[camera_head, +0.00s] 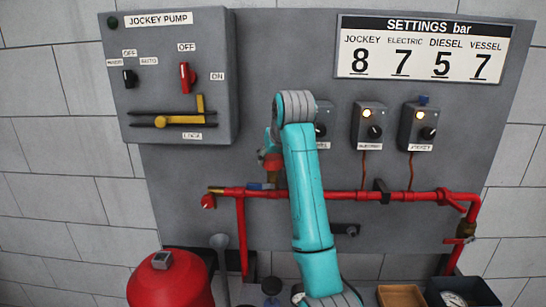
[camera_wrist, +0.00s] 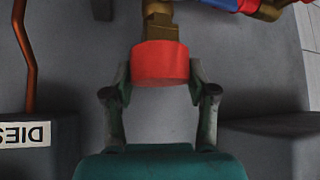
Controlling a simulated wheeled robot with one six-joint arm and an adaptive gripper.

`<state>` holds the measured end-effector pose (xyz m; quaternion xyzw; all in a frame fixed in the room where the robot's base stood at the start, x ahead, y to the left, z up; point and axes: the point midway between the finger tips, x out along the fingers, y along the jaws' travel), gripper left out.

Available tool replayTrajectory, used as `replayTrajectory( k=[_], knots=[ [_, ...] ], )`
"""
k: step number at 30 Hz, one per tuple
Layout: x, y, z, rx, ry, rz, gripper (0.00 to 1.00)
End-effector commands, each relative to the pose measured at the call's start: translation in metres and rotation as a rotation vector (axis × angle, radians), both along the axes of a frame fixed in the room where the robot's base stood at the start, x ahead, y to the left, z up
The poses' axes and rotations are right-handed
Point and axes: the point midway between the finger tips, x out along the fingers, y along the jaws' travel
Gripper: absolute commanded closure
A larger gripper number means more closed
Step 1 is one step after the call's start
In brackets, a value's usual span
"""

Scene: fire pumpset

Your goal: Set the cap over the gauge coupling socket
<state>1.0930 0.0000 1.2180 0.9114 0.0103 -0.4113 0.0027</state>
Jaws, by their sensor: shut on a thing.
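The red cap (camera_wrist: 160,62) is between the two fingers of my gripper (camera_wrist: 160,76), which is shut on it in the wrist view. The brass gauge coupling socket (camera_wrist: 158,27) meets the cap's far edge and lines up with it; no gap shows. How far the cap sits over the socket cannot be told. In the head view the cap shows as a small red piece (camera_head: 271,161) left of my arm, above the red pipe. My gripper there is mostly hidden behind my arm.
A red pipe (camera_head: 340,194) with a blue-handled valve (camera_head: 261,186) runs below. Grey switch boxes, including the electric one (camera_head: 369,125), stand right of my arm. The jockey pump panel (camera_head: 172,75) is upper left. A red tank (camera_head: 170,282) stands lower left.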

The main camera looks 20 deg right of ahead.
Motion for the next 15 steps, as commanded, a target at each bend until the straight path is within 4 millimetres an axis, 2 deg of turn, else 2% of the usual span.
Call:
replayTrajectory(
  k=[15],
  knots=[
    [-0.0001, 0.0000, -0.0069, 0.000, 0.000, 0.000, 0.82]
  ],
)
